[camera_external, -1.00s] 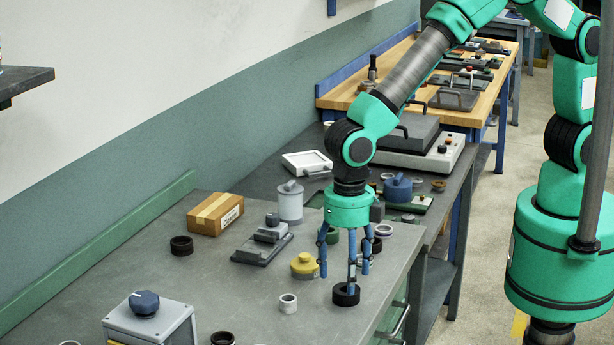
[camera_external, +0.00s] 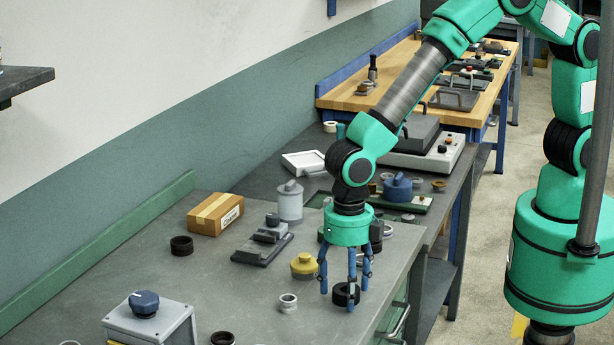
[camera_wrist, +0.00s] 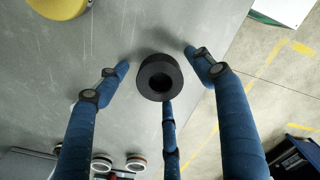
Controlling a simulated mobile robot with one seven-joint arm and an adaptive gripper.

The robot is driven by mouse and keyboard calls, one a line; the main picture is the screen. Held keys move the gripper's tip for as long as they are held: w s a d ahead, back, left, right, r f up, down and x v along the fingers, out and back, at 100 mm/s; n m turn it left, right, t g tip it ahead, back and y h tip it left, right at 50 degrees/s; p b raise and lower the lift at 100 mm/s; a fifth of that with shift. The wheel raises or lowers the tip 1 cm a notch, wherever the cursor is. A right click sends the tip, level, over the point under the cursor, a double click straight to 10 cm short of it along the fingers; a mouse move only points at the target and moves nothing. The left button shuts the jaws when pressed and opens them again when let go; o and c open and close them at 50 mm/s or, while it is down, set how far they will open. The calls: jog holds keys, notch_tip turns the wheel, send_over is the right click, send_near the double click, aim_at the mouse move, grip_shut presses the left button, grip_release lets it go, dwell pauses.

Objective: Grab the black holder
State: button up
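The likely black holder is a short, thick black ring (camera_external: 341,296) on the grey bench near its right edge. It lies flat, and the wrist view shows the ring (camera_wrist: 146,82) with its central hole. My gripper (camera_external: 345,290) points down over it with three blue fingers spread around it. In the wrist view my gripper (camera_wrist: 160,72) has two fingertips apart from the ring; the lower fingertip appears close to its rim, and I cannot tell if it touches. The gripper is open and holds nothing. In the external view the front finger partly hides the ring.
A yellow lidded pot (camera_external: 304,266) and a pale ring (camera_external: 288,304) lie left of my gripper. A dark block fixture (camera_external: 262,246), a cardboard box (camera_external: 215,214) and another black ring (camera_external: 181,246) are farther left. The bench edge (camera_external: 388,300) is close on the right.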

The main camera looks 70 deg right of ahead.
jog(key=c, duration=1.1)
jog(key=shift+r, duration=0.1)
jog(key=shift+r, duration=0.55)
jog(key=shift+s+d+r+p, duration=0.15)
jog(key=shift+r+p, duration=0.15)
jog(key=shift+r, duration=0.3)
jog(key=shift+s+d+r+p, duration=0.1)
jog(key=shift+r+p, duration=0.15)
jog(key=shift+r, duration=0.35)
jog(key=s+d, duration=0.3)
jog(key=s+d+r+p, duration=0.1)
jog(key=s+d, duration=0.6)
jog(key=s, duration=0.1)
jog(key=shift+d+r+p, duration=0.15)
jog(key=shift+d+p, duration=0.15)
jog(key=shift+d, duration=0.05)
